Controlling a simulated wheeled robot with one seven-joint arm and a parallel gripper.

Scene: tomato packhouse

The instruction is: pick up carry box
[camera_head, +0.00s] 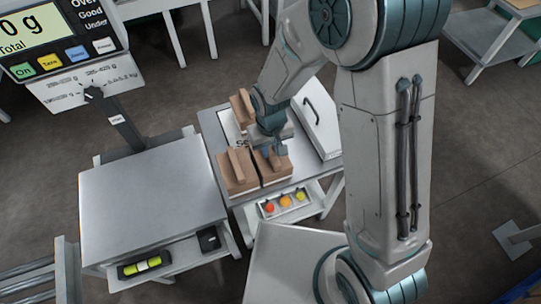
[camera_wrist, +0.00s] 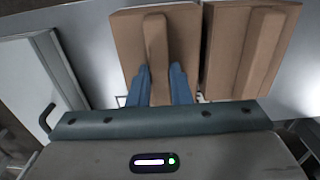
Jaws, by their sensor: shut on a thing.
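Two brown carry boxes stand side by side on a metal table in the head view, each with a raised bar handle along its top. My gripper (camera_head: 274,151) reaches down onto the right-hand carry box (camera_head: 271,176). In the wrist view, my gripper's blue fingers (camera_wrist: 160,78) are shut on the handle of the held carry box (camera_wrist: 127,40), one on each side. The other carry box (camera_head: 236,184) stands close beside it and shows at the right in the wrist view (camera_wrist: 222,50). Whether the held box is off the table is not clear.
Another brown handled piece (camera_head: 240,108) is at the table's back left, partly behind my arm. A white panelled box (camera_head: 316,122) with a black handle stands at right.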

